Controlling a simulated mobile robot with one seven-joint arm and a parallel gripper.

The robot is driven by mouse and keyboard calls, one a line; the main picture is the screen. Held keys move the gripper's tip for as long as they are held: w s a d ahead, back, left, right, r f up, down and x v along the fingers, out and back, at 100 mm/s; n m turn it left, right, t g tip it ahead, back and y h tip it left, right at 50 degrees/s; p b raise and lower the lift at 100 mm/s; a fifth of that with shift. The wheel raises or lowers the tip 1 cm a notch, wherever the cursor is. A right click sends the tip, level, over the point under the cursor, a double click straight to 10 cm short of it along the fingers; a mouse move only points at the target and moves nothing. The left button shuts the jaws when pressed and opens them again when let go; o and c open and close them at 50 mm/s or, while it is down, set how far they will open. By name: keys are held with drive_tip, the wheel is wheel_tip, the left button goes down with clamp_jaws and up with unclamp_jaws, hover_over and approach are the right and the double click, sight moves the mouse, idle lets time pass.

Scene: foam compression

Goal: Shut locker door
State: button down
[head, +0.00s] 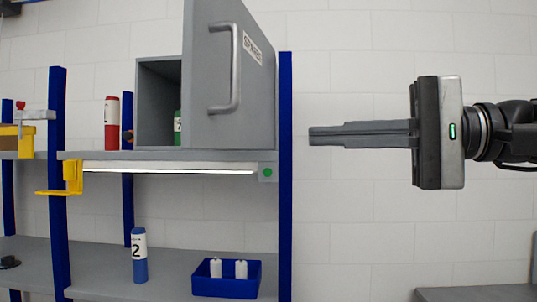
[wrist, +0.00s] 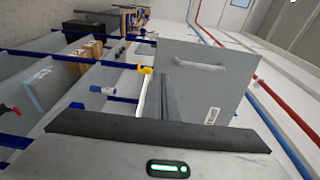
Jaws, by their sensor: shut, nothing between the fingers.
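The grey locker (head: 158,100) stands on the upper shelf in the head view. Its door (head: 205,75) stands open, swung out toward the camera, with a bar handle (head: 235,68) and a white label on its face. A green bottle (head: 178,128) shows partly inside; the door hides the rest. My gripper (head: 312,136) is shut and empty, pointing left, to the right of the door and the blue post, apart from the door in the picture. In the wrist view the door (wrist: 200,85) and its handle (wrist: 195,62) fill the middle, beyond my fingers (wrist: 168,95).
A blue post (head: 285,180) stands between the locker and my gripper in the head view. A red bottle (head: 111,124) stands left of the locker. Below are a blue bottle (head: 140,268) and a blue bin (head: 225,286). Space around my gripper looks clear.

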approach(210, 134)
drive_tip(key=x, duration=0.6)
drive_tip(key=shift+p, duration=0.35)
drive_tip(key=shift+a, duration=0.25)
